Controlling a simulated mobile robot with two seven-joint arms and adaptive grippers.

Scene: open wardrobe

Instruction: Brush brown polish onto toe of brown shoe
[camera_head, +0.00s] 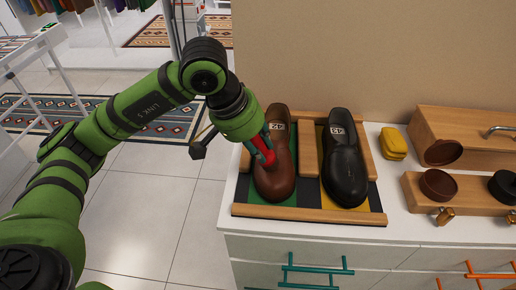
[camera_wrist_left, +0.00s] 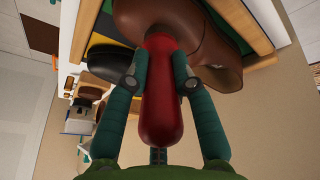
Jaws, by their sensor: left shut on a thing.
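My left gripper (camera_head: 262,154) is over the left side of the brown shoe (camera_head: 276,184), near its middle. Its fingers (camera_wrist_left: 160,80) are shut on a red brush handle (camera_wrist_left: 160,105), which also shows in the head view (camera_head: 266,157). The brush's far end meets the shoe's outline in the wrist view (camera_wrist_left: 205,28); its bristles are hidden, so I cannot tell whether they touch. The shoe lies toe toward me in a wooden tray (camera_head: 308,215). The open brown polish tin (camera_head: 438,185) sits on a wooden block at right. My right gripper is not in view.
A black shoe (camera_head: 345,168) lies beside the brown one. Yellow folded cloths or sponges (camera_head: 393,143), a black polish tin (camera_head: 504,186) and a wooden box (camera_head: 465,140) stand at right. The wall is close behind; the white top's front strip (camera_head: 400,233) is clear.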

